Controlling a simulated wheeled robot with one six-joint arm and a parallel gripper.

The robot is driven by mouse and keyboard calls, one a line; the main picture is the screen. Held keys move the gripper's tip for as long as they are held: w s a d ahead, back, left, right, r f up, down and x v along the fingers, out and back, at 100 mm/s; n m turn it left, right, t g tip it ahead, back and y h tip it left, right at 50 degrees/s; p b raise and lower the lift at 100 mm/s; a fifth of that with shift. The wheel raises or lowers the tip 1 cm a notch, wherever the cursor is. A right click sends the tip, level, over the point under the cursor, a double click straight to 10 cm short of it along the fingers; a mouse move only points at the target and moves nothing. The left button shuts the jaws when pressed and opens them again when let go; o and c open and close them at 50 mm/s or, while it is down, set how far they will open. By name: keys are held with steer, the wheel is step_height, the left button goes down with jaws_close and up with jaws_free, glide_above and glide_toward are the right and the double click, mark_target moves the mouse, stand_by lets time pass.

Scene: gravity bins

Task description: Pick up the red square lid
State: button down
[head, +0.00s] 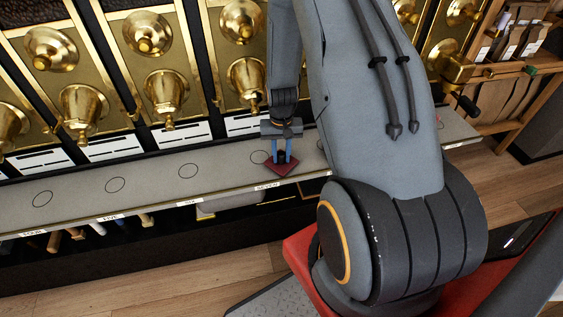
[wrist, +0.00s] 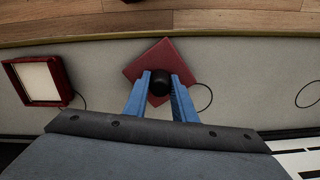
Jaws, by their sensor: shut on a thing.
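The red square lid (head: 282,169) is at the grey shelf, below the brass dispensers in the head view. In the wrist view the lid (wrist: 149,60) is turned like a diamond and has a round black knob (wrist: 159,83) on top. My gripper (head: 282,158) points down over the lid. Its blue fingers (wrist: 160,88) are shut on the black knob, one on each side. I cannot tell whether the lid touches the shelf or is slightly above it.
A red square box (wrist: 37,81) with a pale inside stands on the shelf to the left in the wrist view. The grey shelf (head: 145,186) has drawn circles and is clear to the left in the head view. Brass dispensers (head: 165,90) hang behind it.

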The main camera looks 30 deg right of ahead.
mark_target(281, 153)
steer(key=shift+s, duration=0.25)
steer(key=shift+w+r+p, duration=0.15)
steer(key=shift+r+p, duration=0.55)
steer(key=shift+r, duration=0.1)
steer(key=shift+r, duration=0.2)
steer(key=shift+r+p, duration=1.75)
steer(key=shift+r, duration=0.65)
